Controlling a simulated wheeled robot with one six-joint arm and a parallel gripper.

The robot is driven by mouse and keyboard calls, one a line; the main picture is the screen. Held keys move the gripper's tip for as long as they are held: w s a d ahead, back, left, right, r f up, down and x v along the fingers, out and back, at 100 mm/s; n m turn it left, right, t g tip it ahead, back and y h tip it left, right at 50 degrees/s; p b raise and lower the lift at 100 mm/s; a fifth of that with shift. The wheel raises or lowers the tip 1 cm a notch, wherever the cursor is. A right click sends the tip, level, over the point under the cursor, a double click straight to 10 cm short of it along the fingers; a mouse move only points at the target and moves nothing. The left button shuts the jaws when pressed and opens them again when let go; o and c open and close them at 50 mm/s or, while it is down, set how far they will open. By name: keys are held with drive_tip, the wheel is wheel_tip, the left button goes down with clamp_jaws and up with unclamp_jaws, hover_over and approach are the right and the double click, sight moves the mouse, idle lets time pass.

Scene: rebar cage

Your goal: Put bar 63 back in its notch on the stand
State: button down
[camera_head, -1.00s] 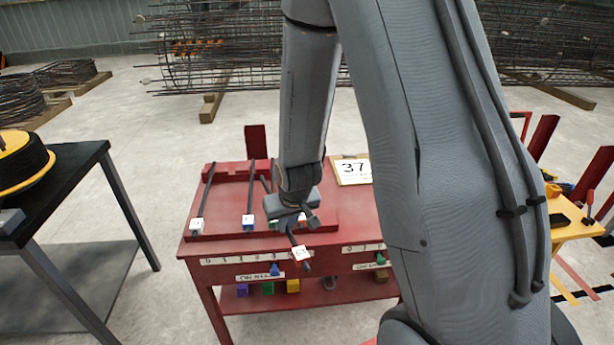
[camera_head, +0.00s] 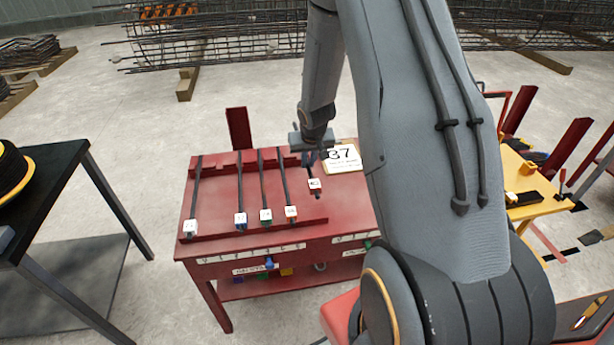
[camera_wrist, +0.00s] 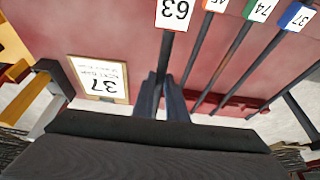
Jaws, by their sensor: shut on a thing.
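Bar 63 (camera_wrist: 167,50) is a dark thin rod with a white tag (camera_wrist: 174,12) reading 63 at its near end. My gripper (camera_wrist: 161,88) is shut on it. In the head view my gripper (camera_head: 311,155) holds the bar over the right part of the red stand (camera_head: 215,209), right of the other bars. The bar's tag (camera_head: 315,184) sits farther back than the other tags. Bar 63 lies roughly along the other bars. I cannot tell its exact height above the stand.
Several tagged bars lie on the stand, including bar 74 (camera_wrist: 232,48) and bar 37 (camera_wrist: 282,50). A card reading 37 (camera_head: 343,157) lies right of my gripper. A black table (camera_head: 60,190) stands left, a yellow table (camera_head: 535,209) right.

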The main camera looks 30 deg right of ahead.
drive_tip(key=shift+w+d+f+b, duration=0.1)
drive_tip(key=shift+d+f+b, duration=0.1)
drive_tip(key=shift+d+b, duration=0.15)
wheel_tip(320, 180, down, 6)
drive_tip(key=b, duration=0.6)
drive_tip(key=shift+a+r+b, duration=0.1)
drive_tip(key=shift+r+b, duration=0.15)
drive_tip(key=shift+b, duration=0.15)
drive_tip(key=shift+f, duration=0.1)
wheel_tip(320, 180, down, 4)
drive_tip(key=b, duration=0.4)
drive_tip(key=shift+b, duration=0.3)
drive_tip(key=shift+f+b, duration=0.4)
drive_tip(key=shift+b, duration=0.15)
drive_tip(key=c, duration=1.8)
unclamp_jaws()
drive_tip(key=shift+o, duration=0.2)
drive_tip(key=shift+r, duration=0.15)
